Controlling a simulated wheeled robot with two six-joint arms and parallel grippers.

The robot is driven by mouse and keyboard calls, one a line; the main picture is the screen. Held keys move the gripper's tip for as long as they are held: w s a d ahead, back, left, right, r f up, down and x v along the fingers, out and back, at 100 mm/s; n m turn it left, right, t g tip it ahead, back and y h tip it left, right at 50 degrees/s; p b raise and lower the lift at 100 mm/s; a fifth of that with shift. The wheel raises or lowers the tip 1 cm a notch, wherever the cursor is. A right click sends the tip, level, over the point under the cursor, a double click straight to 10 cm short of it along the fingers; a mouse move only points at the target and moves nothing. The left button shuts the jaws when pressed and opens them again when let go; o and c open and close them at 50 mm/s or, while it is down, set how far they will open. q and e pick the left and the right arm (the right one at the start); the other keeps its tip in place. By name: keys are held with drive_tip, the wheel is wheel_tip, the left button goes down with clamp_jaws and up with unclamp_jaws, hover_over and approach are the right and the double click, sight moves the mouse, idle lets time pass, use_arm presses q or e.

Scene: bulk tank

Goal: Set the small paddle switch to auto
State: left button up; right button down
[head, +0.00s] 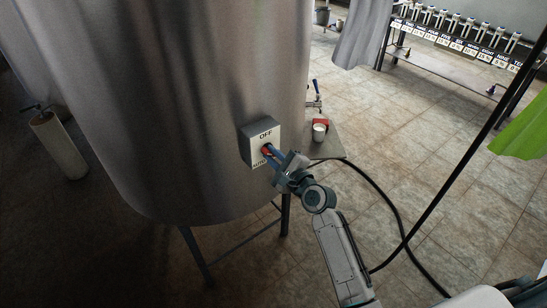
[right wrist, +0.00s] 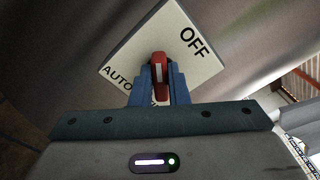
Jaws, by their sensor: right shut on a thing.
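The switch box (head: 246,146) is a pale plate on the side of the large steel tank (head: 200,90). It carries the words OFF and AUTO, and part of the lettering is hidden by my gripper. The small red paddle (head: 266,150) stands out from its middle. In the right wrist view the red paddle (right wrist: 158,72) sits between the blue fingers of my right gripper (right wrist: 157,88), which is shut on it. The plate (right wrist: 190,65) looks tilted there, with OFF at upper right and AUTO at lower left. My right gripper (head: 272,156) also shows in the head view. My left gripper is not in view.
A small table (head: 330,148) with a white cup (head: 319,132) and a red item stands right of the tank. A tap (head: 315,100) is on the tank's side. A black hose (head: 385,205) lies across the tiled floor. A white cylinder (head: 58,145) is at left.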

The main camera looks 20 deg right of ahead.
drive_tip(key=shift+a+f+n+b, duration=0.15)
drive_tip(key=shift+n+b, duration=0.75)
drive_tip(key=shift+n, duration=0.95)
drive_tip(key=shift+d+f+n+b, duration=0.15)
drive_tip(key=shift+n+b, duration=0.75)
drive_tip(key=shift+n, duration=0.95)
drive_tip(key=shift+a, duration=0.1)
drive_tip(key=c, duration=1.4)
unclamp_jaws()
drive_tip(key=shift+s, duration=0.1)
